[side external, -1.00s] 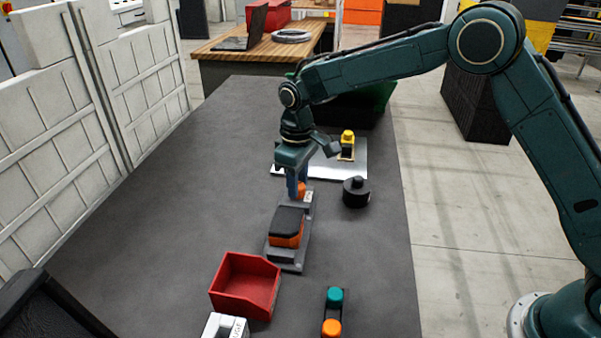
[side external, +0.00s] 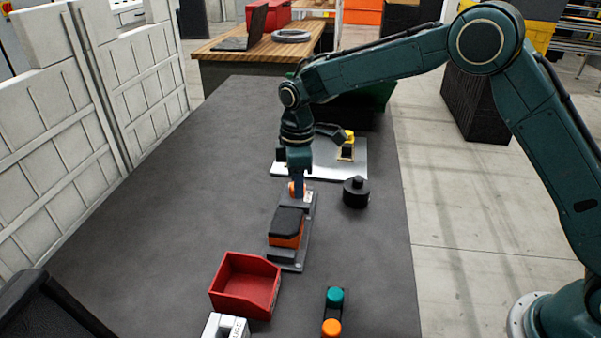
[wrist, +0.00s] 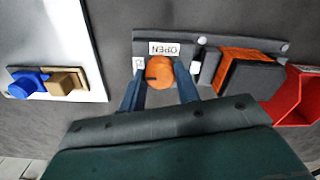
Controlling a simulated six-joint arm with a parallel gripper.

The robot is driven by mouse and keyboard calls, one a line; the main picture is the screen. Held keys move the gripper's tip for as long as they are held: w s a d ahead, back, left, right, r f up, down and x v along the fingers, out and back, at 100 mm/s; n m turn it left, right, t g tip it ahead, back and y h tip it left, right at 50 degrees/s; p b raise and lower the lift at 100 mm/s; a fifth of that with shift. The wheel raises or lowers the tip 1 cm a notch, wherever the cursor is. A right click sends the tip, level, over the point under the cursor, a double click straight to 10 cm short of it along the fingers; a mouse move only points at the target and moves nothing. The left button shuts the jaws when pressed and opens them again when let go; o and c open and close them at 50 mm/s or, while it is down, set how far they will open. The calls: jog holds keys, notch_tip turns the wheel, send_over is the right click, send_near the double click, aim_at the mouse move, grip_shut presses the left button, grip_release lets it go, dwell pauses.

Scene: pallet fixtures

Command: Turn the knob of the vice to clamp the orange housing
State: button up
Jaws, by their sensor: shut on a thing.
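The grey vice (side external: 290,262) lies on the dark table; its base also shows in the wrist view (wrist: 215,42). The orange housing (side external: 286,240) with a black top sits in it and appears in the wrist view (wrist: 245,54). A grey jaw (wrist: 209,66) stands beside the housing; I cannot tell whether they touch. My gripper (side external: 298,190) points down at the far end of the vice. In the wrist view its blue fingers (wrist: 160,80) are shut on the round orange knob (wrist: 160,70), one on each side. A label reading OPEN (wrist: 164,48) lies beside the knob.
A red bin (side external: 246,286) stands in front of the vice. A black round part (side external: 356,192) is close on the right. A white plate (side external: 320,171) with a yellow-topped part (side external: 347,138) lies behind. A button box (side external: 333,312) is at the front. The table's left side is clear.

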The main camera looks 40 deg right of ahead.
jog(key=o, duration=1)
jog(key=shift+c, duration=0.2)
notch_tip(320, 180, up, 14)
dwell(0.5)
